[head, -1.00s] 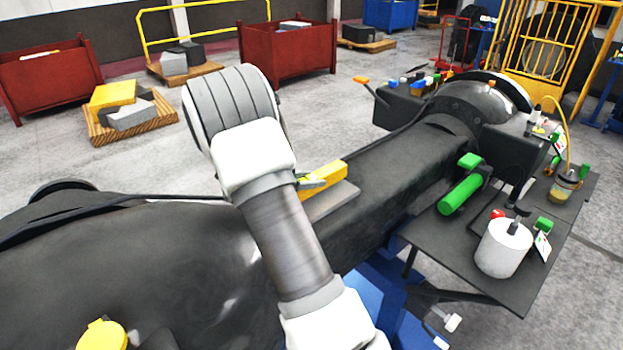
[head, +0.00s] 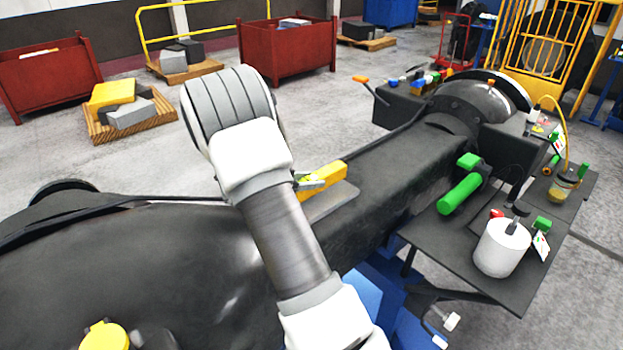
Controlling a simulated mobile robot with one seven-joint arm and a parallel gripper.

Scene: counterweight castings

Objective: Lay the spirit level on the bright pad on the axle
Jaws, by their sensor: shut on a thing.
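The yellow spirit level (head: 328,176) lies lengthwise along the top of the dark axle (head: 385,170), over the bright pad (head: 333,203). The pad is a flat light-grey patch, and its near edge shows beside the level. My gripper (head: 309,183) is shut on the level's near end; my wrist and forearm hide most of the fingers and part of that end. I cannot tell whether the level's underside touches the pad or sits slightly above it.
A dark side tray (head: 470,265) at right holds a white pot (head: 502,248), a green cylinder (head: 460,194) and a jar (head: 562,188). A black cable (head: 160,198) runs along the axle's far side. Red bins (head: 288,50) and pallets stand behind on open floor.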

